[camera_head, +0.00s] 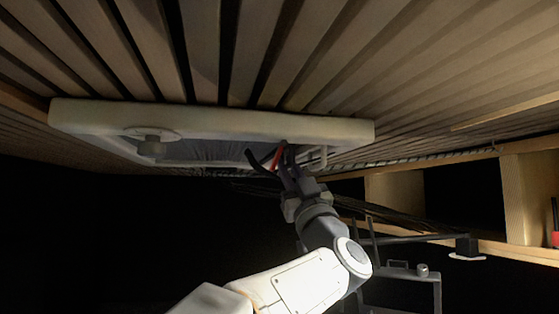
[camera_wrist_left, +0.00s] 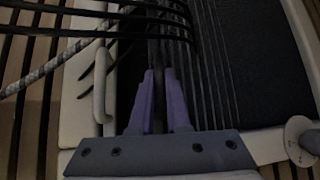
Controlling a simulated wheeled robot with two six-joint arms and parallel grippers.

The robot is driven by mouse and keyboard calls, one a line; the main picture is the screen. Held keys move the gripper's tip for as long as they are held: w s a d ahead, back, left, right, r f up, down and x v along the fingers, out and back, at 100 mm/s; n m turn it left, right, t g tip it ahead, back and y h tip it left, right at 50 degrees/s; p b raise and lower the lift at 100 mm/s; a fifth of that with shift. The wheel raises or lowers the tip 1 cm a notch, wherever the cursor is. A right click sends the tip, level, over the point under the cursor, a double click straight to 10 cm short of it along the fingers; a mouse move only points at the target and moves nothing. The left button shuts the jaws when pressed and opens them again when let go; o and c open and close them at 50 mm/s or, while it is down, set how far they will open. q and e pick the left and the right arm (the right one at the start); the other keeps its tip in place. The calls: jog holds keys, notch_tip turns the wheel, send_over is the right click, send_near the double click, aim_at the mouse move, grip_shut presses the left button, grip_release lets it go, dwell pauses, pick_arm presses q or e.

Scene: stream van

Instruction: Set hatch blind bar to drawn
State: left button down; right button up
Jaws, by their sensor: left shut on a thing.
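The roof hatch has a white frame (camera_head: 210,122) set in the slatted ceiling. My left gripper (camera_head: 270,160) reaches up into the right part of its opening, with a small red-orange patch showing between the fingers. In the left wrist view, the gripper (camera_wrist_left: 160,100) has its two purple fingers closed on a dark strip, which looks like the hatch blind bar (camera_wrist_left: 158,70). The dark pleated blind (camera_wrist_left: 212,70) extends to the right of it. The bar is mostly hidden by the fingers in the head view. My right gripper is not in view.
A white handle (camera_wrist_left: 101,85) stands on the frame close to the left finger. A round knob (camera_head: 151,146) is at the frame's left. A braided rope (camera_wrist_left: 50,65) and dark cables cross near the gripper. A wooden shelf (camera_head: 525,195) is at right.

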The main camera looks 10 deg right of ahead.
pick_arm(q)
jog(key=shift+d, duration=0.2)
jog(key=c, duration=0.9)
grip_release()
jog(key=b+v, duration=0.7)
jog(key=v, duration=0.3)
jog(key=shift+s+d+f, duration=0.1)
jog(key=shift+s, duration=0.05)
